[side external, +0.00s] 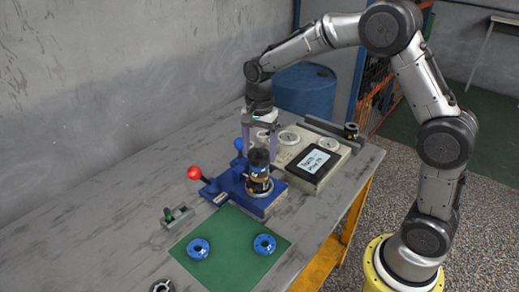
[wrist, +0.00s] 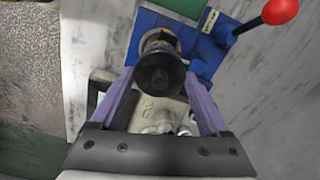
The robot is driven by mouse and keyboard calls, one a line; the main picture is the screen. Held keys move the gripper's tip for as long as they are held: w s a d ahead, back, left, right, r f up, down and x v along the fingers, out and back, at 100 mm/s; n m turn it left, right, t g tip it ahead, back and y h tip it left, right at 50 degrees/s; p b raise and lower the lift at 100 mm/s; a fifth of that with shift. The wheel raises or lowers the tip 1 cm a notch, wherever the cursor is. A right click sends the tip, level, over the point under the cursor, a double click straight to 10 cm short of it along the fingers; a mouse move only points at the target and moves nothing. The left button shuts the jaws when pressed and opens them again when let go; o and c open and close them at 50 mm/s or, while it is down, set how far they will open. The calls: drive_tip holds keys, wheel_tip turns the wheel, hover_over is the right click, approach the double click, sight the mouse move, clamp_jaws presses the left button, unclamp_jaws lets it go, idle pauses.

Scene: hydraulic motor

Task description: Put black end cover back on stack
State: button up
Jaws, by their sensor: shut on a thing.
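The black end cover (side external: 259,157) is between the purple-grey fingers of my gripper (side external: 260,149), which is shut on it. In the wrist view the cover (wrist: 159,74) shows as a dark round part between the fingertips (wrist: 160,80). The motor stack (side external: 259,184) stands upright on the blue fixture (side external: 224,190), directly below the cover in the side view. In the wrist view the cover hides most of the stack (wrist: 158,37). I cannot tell whether cover and stack touch.
A red-ball lever (side external: 194,173) rises left of the fixture. A pale box (side external: 318,180) with a tablet (side external: 313,163) and round white parts stands close on the right. Blue rings (side external: 198,249) (side external: 264,244) lie on the green mat (side external: 230,231). The table's left part is bare.

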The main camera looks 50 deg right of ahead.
sight(260, 150)
drive_tip(key=shift+f, duration=0.45)
idle(0.5)
drive_tip(key=o, duration=1.6)
drive_tip(key=shift+r, duration=2.4)
